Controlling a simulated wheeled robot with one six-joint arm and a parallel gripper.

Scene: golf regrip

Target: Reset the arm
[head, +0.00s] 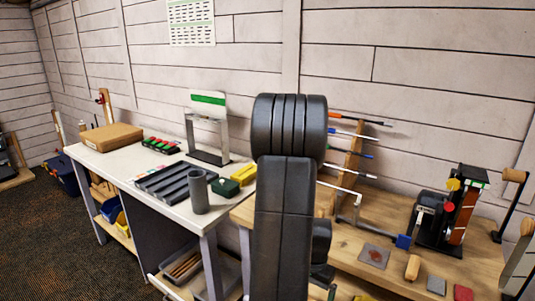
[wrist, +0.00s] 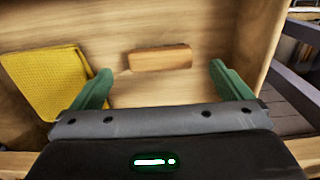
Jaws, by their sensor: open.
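My gripper (wrist: 158,88) shows in the wrist view with its two green fingers spread wide apart and nothing between them. It hangs over a wooden surface with raised sides. A small wooden block (wrist: 160,58) lies beyond the fingertips, apart from them. A yellow textured cloth (wrist: 45,80) lies to the left, close to the left finger and partly hidden by it. In the head view, my dark arm stands upright in the middle and hides part of the benches; my gripper is not visible there.
A white bench (head: 110,165) on the left holds a grey cup (head: 199,192), a slotted tray (head: 165,183) and a cardboard box (head: 110,137). A wooden bench (head: 455,281) on the right holds a rack of golf shafts (head: 350,155) and a black machine (head: 445,220).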

